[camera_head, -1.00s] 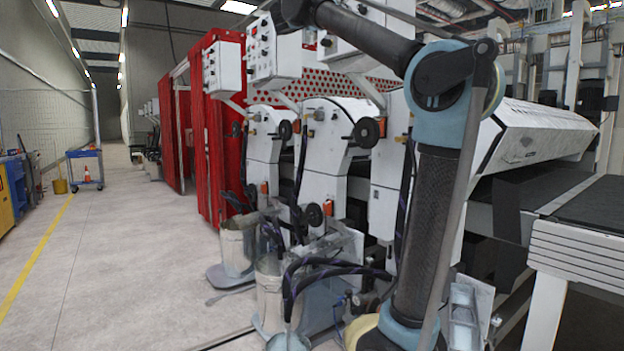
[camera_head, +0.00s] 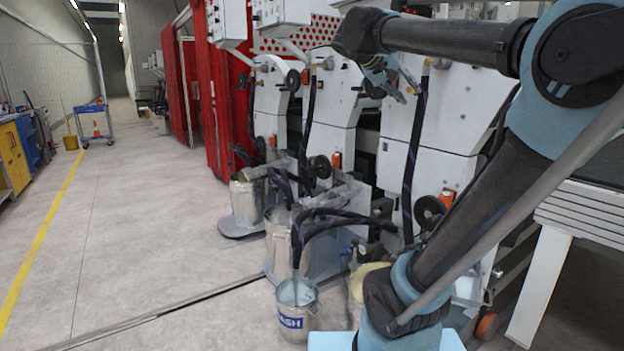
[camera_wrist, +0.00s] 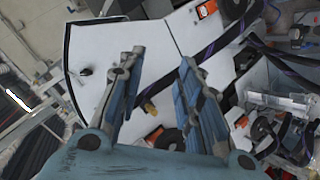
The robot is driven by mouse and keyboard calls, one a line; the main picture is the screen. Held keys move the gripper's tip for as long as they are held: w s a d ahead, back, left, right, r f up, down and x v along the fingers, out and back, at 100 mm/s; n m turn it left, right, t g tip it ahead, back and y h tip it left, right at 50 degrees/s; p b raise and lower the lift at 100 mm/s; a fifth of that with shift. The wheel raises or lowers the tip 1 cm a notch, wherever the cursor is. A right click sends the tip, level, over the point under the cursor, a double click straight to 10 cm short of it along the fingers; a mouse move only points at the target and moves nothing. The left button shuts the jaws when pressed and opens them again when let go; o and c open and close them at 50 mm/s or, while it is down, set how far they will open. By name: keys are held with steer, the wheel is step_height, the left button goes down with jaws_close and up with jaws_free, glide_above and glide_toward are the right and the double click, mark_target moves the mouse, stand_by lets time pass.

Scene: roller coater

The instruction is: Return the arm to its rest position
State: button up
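My gripper (camera_head: 385,80) shows small at the left end of my raised arm in the head view, in front of the white coater machine housings (camera_head: 440,115). In the wrist view my gripper (camera_wrist: 161,57) has its two blue-grey fingers spread apart. Nothing is held between them. Behind the fingers, a white machine panel (camera_wrist: 120,45) and a dark handwheel (camera_wrist: 168,139) show. My arm is bent, with its forearm reaching left across the upper right of the head view.
Metal buckets (camera_head: 246,200) with dark hoses stand before the machines. A smaller bucket (camera_head: 297,318) is near the front. Red curtains (camera_head: 225,100) hang behind. A blue trolley (camera_head: 92,122) is far left. The concrete floor (camera_head: 150,215) at left is clear.

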steer(key=s+a+f+g+y, duration=0.1)
steer(key=s+f, duration=0.6)
steer(key=f, duration=0.8)
steer(key=s+a+f+n+g+y, duration=0.1)
steer(key=s+a+f+y, duration=0.3)
steer(key=s+f, duration=0.4)
steer(key=s+a+f+g+y, duration=0.2)
steer(key=s+f+y, duration=0.3)
steer(key=f, duration=1.6)
steer(key=s+a, duration=0.1)
steer(key=s, duration=0.1)
steer(key=shift+s+a+f+n, duration=0.15)
steer(key=shift+s+f+n, duration=0.15)
steer(key=shift+s+n, duration=0.1)
